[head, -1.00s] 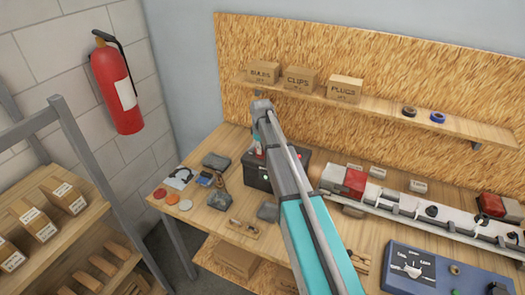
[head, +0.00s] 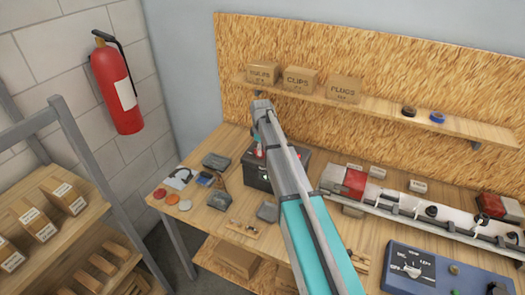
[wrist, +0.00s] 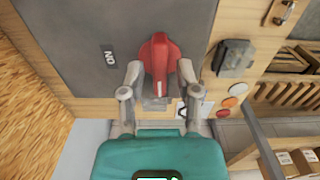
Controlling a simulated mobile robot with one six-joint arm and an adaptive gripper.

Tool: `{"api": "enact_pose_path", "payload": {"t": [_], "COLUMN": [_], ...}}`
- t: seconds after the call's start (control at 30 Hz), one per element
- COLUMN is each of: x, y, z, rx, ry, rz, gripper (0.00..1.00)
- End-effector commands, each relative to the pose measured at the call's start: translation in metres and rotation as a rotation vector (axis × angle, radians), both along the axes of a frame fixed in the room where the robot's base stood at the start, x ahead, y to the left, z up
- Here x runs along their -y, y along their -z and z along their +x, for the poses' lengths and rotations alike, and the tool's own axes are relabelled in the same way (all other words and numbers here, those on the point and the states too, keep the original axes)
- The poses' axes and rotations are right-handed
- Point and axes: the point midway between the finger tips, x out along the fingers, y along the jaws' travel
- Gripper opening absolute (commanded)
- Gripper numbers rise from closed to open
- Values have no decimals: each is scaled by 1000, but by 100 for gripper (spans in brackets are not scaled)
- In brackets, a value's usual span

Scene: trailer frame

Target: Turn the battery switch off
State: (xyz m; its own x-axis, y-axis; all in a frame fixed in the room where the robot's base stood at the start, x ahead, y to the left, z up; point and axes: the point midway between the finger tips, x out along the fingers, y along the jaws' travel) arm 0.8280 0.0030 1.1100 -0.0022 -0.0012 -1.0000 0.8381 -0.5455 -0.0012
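The red battery switch (wrist: 160,55) sits on the dark top of a battery box (wrist: 75,40), beside a label reading ON. The box (head: 258,178) stands on the workbench in the head view, partly behind my arm. My gripper (wrist: 161,78) points down at the switch. Its two fingers stand on either side of the red knob, close to it; I cannot tell if both touch it. In the head view the gripper is mostly hidden by my arm, with a bit of red showing near it.
Small parts and discs (head: 172,198) lie left of the box. A trailer light bar (head: 420,208) and a blue control panel (head: 440,272) lie to the right. A shelf (head: 380,103) with cartons runs above the bench. A fire extinguisher (head: 116,85) hangs on the wall.

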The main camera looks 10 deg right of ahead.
Motion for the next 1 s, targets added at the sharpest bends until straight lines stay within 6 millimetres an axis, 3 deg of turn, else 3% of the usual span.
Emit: {"api": "enact_pose_path", "payload": {"t": [0.47,1.0], "x": [-1,-1], "y": [-2,-32], "z": [1,1], "rx": [2,2], "ry": [1,1], "rz": [1,1], "gripper": [60,60]}}
